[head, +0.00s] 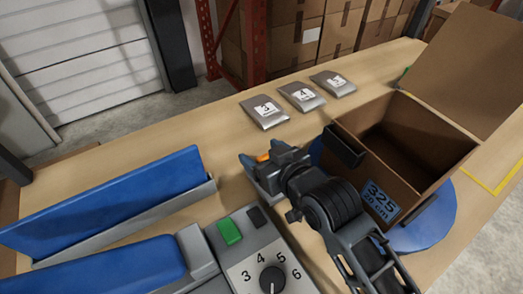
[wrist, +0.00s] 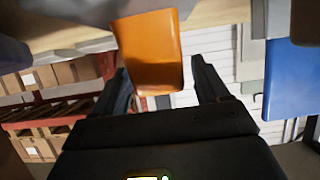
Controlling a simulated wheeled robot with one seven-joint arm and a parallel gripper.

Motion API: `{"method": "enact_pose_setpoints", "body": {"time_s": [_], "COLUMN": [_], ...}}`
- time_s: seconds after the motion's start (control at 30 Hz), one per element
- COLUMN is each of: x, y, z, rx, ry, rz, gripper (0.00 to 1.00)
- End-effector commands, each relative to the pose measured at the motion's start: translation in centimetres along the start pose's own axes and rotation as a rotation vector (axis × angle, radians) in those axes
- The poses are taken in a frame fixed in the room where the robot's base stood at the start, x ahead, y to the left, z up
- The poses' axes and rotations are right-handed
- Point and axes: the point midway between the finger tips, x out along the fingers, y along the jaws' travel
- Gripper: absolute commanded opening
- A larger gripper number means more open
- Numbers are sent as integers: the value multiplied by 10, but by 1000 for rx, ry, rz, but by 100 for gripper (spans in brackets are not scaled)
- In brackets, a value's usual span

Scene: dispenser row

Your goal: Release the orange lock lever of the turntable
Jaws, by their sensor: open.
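The orange lock lever (head: 263,157) shows as a small patch between my gripper's fingers in the head view. In the wrist view the lever (wrist: 150,45) is a broad orange tab between the two dark fingers, with a gap on each side. My gripper (head: 264,161) is open around it and low over the table, left of the box. It also shows in the wrist view (wrist: 160,68). The blue turntable (head: 440,222) lies under the open cardboard box (head: 395,175). The lever's base and the turntable's left part are mostly hidden by my arm.
A grey dispenser panel with a dial (head: 272,280) and green button (head: 229,231) stands close at front left of my arm. Blue chutes (head: 110,200) lie further left. Several grey numbered packets (head: 302,96) lie behind my gripper. Bare table (head: 180,135) is free at back left.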

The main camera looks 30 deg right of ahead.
Motion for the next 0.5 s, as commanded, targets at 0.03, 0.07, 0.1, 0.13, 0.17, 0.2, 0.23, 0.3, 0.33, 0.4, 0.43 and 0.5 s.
{"method": "enact_pose_setpoints", "body": {"time_s": [0.03, 0.07, 0.1, 0.13, 0.17, 0.2, 0.23, 0.3, 0.33, 0.4, 0.43, 0.5], "x": [3, 5, 6, 6, 7, 7, 7, 7, 7, 7, 7, 7], "y": [0, 0, 0, 0, 0, 0, 0, 0, 0, 0, 0, 0], "z": [0, 0, 0, 0, 0, 0, 0, 0, 0, 0, 0, 0], "rx": [0, 0, 0, 0, 0, 0, 0, 0, 0, 0, 0, 0], "ry": [-1, -1, -1, 0, 0, 0, 0, 0, 0, 0, 0, 0], "rz": [0, 0, 0, 0, 0, 0, 0, 0, 0, 0, 0, 0], "gripper": [74, 74, 74, 74, 74, 74, 74, 74, 74, 71, 68, 61]}}
